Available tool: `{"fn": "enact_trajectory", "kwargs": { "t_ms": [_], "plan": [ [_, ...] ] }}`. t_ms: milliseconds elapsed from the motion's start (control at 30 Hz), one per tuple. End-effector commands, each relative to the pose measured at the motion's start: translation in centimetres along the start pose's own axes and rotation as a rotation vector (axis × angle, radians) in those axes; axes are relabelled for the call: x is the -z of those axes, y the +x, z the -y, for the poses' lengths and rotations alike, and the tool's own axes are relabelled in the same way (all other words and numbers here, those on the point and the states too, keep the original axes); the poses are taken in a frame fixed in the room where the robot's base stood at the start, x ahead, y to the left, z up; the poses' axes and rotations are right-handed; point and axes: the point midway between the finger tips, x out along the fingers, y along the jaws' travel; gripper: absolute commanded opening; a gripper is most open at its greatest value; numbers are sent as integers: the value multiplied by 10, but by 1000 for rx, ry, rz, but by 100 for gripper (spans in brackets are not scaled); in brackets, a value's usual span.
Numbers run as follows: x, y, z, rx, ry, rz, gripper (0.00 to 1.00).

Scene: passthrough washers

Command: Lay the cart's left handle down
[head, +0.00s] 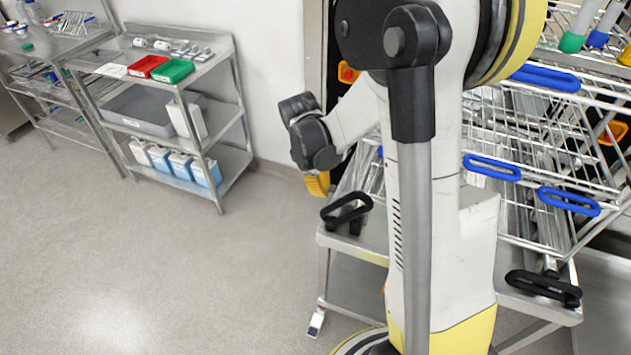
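The cart (372,240) is a steel frame at the right, partly hidden behind my arm. Its left handle (346,211) is a black loop at the cart's left front corner and seems to stand up at a slant. The cart's right handle (543,288), a similar black loop, sits at the right front corner and looks flatter. The black and yellow end of my arm is above and slightly left of the left handle, seemingly apart from it. I cannot make out any fingers or whether my gripper is open or shut.
Wire baskets (535,165) with blue handles rest above the cart. A steel shelf unit (205,65) with red and green bins stands at the back left, beside another steel unit (95,38). The floor (170,265) left of the cart is clear.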

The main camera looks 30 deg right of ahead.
Motion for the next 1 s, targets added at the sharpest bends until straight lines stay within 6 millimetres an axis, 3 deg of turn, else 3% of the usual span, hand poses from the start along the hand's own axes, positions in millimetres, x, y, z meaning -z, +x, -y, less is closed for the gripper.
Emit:
{"fn": "enact_trajectory", "kwargs": {
  "t_ms": [233, 1000],
  "plan": [
    [-18, 18, 0, 0, 2, 0, 0],
    [-28, 19, 2, -7, 10, -57, 0]
  ]
}}
